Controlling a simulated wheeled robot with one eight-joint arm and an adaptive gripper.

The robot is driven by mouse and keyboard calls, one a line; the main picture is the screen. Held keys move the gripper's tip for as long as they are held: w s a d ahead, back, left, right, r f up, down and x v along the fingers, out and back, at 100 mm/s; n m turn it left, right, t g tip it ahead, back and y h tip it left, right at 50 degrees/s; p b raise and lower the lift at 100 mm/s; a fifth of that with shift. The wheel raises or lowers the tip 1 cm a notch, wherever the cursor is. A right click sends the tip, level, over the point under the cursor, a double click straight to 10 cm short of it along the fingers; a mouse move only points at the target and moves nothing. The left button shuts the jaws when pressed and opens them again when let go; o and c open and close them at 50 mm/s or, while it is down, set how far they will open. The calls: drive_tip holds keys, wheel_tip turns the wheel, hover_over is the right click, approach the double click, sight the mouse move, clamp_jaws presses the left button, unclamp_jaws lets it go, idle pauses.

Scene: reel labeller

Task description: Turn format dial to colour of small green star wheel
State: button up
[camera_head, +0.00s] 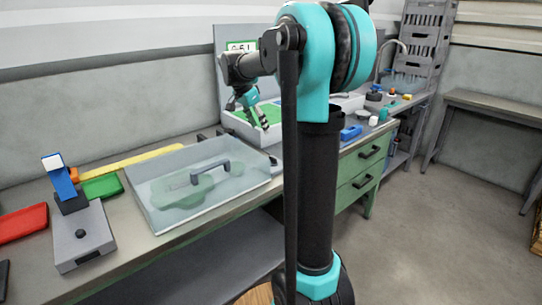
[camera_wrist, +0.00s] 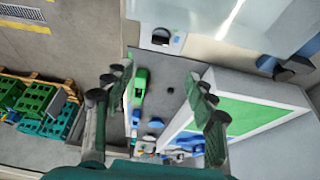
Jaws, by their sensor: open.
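My gripper (camera_head: 256,116) is above a white tray with a green floor (camera_head: 262,114) in the head view. In the wrist view its fingers (camera_wrist: 160,98) are spread apart with nothing held between them. I cannot make out a format dial for certain. A grey box with a small black knob (camera_head: 80,234) stands at the left, far from my gripper. A clear cover with a dark handle (camera_head: 222,166) lies on the bench. Blurred green shapes (camera_head: 192,192) show through it; I cannot tell whether one is the small green star wheel.
A panel with a green-framed sign (camera_head: 241,46) stands behind the tray.

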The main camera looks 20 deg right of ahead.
sight(272, 158)
drive_tip(key=x, duration=1.6)
drive_tip(key=shift+d+f, duration=0.1)
drive_tip(key=shift+f, duration=0.3)
drive_tip(key=c, duration=1.2)
